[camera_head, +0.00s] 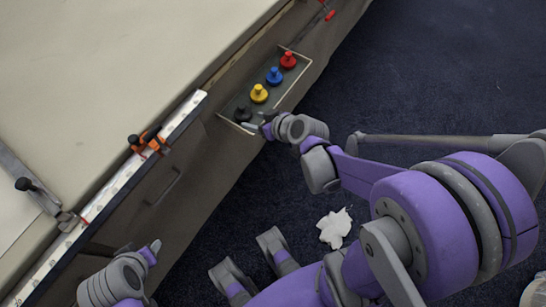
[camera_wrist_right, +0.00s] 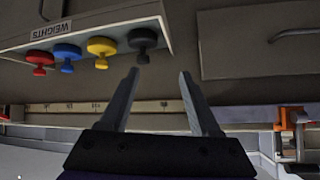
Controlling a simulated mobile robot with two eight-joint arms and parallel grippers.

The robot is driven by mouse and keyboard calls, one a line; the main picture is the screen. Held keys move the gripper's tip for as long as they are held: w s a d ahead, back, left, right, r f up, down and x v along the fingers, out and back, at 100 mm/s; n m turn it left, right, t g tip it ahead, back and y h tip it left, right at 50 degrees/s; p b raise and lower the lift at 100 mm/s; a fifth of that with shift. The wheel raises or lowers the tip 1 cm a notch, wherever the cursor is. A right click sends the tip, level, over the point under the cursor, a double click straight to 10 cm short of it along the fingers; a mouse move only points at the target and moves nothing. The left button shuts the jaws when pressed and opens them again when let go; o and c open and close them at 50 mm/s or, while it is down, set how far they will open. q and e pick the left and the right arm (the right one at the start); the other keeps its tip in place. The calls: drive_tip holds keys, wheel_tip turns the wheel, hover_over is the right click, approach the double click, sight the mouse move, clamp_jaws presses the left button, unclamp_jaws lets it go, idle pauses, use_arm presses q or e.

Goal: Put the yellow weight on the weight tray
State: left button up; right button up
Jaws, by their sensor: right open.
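The yellow weight (camera_head: 259,93) stands upright in a shallow tray (camera_head: 299,82) at the table's side, between a blue and a black weight. In the right wrist view the tray's label (camera_wrist_right: 50,29) reads WEIGHTS, and the yellow weight (camera_wrist_right: 101,47) appears upside down. My right gripper (camera_head: 252,127) is at the tray's near end, close to the black weight. In the right wrist view its fingers (camera_wrist_right: 159,75) are apart with nothing between them, and the yellow weight is outside them. My left gripper (camera_head: 126,249) is at the lower left; its fingers cannot be made out.
A black weight (camera_head: 242,113), a blue weight (camera_head: 274,75) and a red weight (camera_head: 288,60) share the tray. A ruled rail (camera_head: 122,181) with an orange clamp (camera_head: 149,141) runs along the table edge. The pale tabletop (camera_head: 110,70) is largely clear. A white scrap (camera_head: 335,228) lies on the floor.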

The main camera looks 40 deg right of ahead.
drive_tip(key=s+a+g+h, duration=0.1)
drive_tip(key=s+a+g, duration=0.1)
drive_tip(key=s, duration=0.6)
drive_tip(key=s+a+r+g+h, duration=0.1)
drive_tip(key=s+a+g, duration=0.2)
drive_tip(key=s, duration=0.5)
drive_tip(key=shift+s+r+m, duration=0.15)
drive_tip(key=shift+r+m, duration=0.15)
drive_tip(key=shift+m, duration=0.1)
